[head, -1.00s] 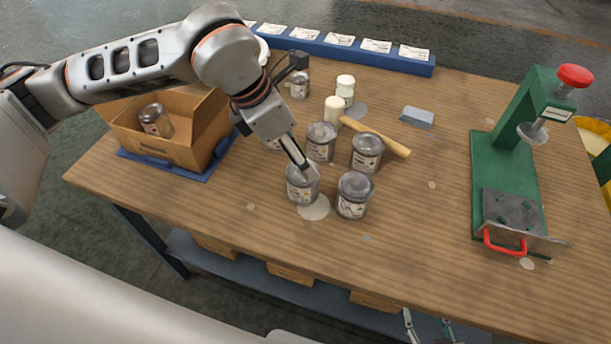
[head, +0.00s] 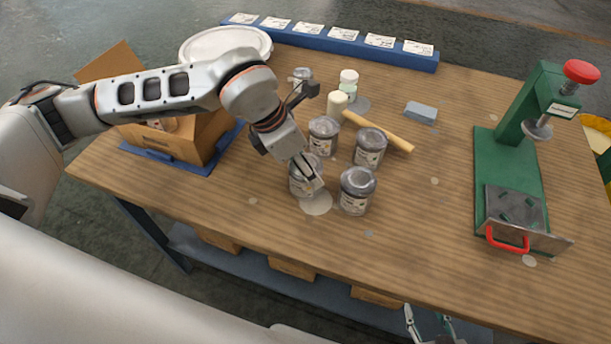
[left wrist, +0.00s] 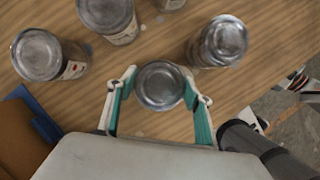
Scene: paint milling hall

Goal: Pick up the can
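Several grey-lidded glass-like cans with white labels stand on the wooden table. My left gripper (head: 308,176) is down at the front-left can (head: 300,187), partly covering it in the head view. In the left wrist view, my left gripper (left wrist: 160,98) is open, with one finger on each side of that can's round lid (left wrist: 160,85). Narrow gaps show between lid and fingers. Other cans stand close by: one to the right (head: 357,192), and two behind (head: 369,148) (head: 323,137). My right gripper (head: 429,318) shows at the bottom edge of the head view, fingers apart and empty.
A cardboard box (head: 188,145) on a blue tray stands left, partly behind my arm. A wooden-handled tool (head: 385,134) lies behind the cans. A green press (head: 510,165) stands right. The table between cans and press is clear.

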